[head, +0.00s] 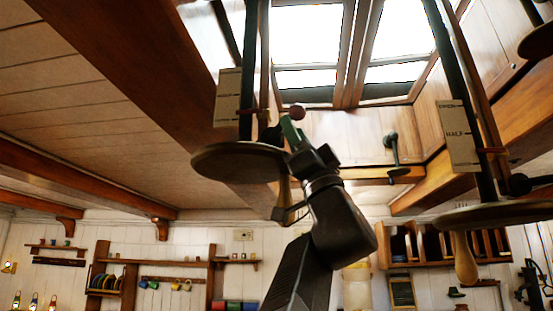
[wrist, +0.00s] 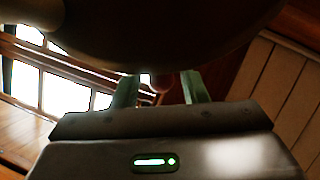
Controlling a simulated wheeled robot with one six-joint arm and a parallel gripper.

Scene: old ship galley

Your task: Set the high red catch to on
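A small red ball knob (head: 297,112), which looks like the red catch, sits on a thin rod beside the left hanging dark pole, just above a round wooden disc (head: 225,163). My gripper (head: 289,130) is raised by the disc's right edge, its green fingertips just below the knob in the head view. In the wrist view the two green fingers stand apart, and a dull reddish knob (wrist: 166,82) shows between and beyond them, partly under the dark disc (wrist: 165,35). I cannot tell whether the fingers touch it.
A pale card (head: 228,97) hangs by the left pole. A second pole with a card reading HALF (head: 457,135) and a disc (head: 500,215) hangs at right. A skylight (head: 350,50) is above; wooden beams (head: 130,60) cross the ceiling. Shelves line the far wall.

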